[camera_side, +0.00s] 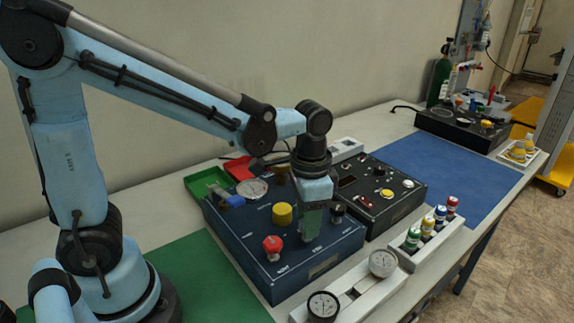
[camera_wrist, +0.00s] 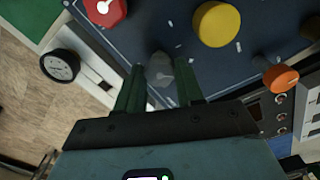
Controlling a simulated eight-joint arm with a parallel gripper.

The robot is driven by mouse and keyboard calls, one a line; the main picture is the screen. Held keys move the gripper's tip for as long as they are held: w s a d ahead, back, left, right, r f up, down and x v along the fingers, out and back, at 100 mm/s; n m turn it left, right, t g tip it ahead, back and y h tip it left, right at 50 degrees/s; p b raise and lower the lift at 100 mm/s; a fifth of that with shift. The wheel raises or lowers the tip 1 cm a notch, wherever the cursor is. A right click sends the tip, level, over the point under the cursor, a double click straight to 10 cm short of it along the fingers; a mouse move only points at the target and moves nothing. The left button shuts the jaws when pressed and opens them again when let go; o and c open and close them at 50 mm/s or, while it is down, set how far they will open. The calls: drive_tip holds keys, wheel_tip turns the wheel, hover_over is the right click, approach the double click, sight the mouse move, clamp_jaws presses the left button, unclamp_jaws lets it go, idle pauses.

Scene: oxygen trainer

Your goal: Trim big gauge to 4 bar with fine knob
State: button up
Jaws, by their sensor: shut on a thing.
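The dark blue panel (camera_side: 240,225) carries the big gauge (camera_side: 252,188), a white dial at its back; its needle is too small to read. My gripper (camera_side: 308,232) points down at the panel's front right and hides what is under it in the side view. In the wrist view my gripper (camera_wrist: 160,85) has its two green fingers on either side of a small grey knob (camera_wrist: 160,68), shut on it. I take this for the fine knob; its label is not readable.
A red knob (camera_side: 272,246) and a yellow knob (camera_side: 282,213) stand close to my gripper. A black box (camera_side: 385,205) is to the right. Loose gauges (camera_side: 383,263) and a rack of colored-capped bottles (camera_side: 428,228) stand in front. The blue mat (camera_side: 450,160) is clear.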

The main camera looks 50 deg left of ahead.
drive_tip(key=shift+m, duration=0.6)
drive_tip(key=o, duration=1.1)
drive_tip(key=shift+c, duration=0.2)
drive_tip(key=shift+r, duration=0.1)
wheel_tip(320, 180, up, 12)
drive_tip(key=s+a+f+n+t, duration=0.4)
drive_tip(key=a+f+n+t, duration=0.2)
drive_tip(key=f+t, duration=0.1)
drive_tip(key=shift+a, duration=0.15)
